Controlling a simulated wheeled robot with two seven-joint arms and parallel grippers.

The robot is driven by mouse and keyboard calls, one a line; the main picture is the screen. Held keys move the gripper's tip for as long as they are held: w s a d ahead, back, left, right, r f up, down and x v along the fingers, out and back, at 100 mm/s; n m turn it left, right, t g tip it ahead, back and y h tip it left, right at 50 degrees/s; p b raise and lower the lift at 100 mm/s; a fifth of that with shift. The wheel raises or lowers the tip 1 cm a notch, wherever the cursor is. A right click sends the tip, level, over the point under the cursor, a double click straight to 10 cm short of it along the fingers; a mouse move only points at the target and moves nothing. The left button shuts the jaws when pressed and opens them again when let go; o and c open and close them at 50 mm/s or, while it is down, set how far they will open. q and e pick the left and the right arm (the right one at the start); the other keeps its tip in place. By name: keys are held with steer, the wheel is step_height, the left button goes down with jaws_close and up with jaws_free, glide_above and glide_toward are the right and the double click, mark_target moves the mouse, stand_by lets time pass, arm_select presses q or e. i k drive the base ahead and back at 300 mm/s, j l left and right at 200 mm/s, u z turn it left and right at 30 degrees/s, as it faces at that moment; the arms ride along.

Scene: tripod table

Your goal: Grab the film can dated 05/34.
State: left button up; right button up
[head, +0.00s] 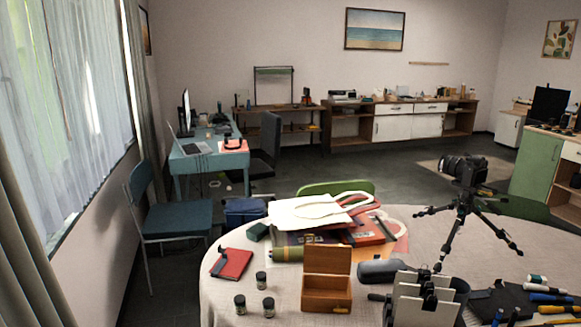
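Three small dark film cans with grey lids stand upright near the left front of the round table (225,285). One film can (240,304) is at the left, another film can (268,307) is at the right front, and a third film can (261,281) stands a little behind them. They are apart from one another. Any dates on them are too small to read, so I cannot tell which is dated 05/34. Neither of my grippers shows in the head view.
A red notebook (232,263) lies behind the cans. An open wooden box (326,292) stands to their right. Farther right are a dark case (382,270), upright pale panels with black clips (422,302) and a camera on a tripod (463,205). Books and a bag (312,212) fill the back.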

mark_target(260, 276)
steer(key=i+l, duration=0.7)
steer(key=l, duration=0.25)
steer(key=u, duration=0.05)
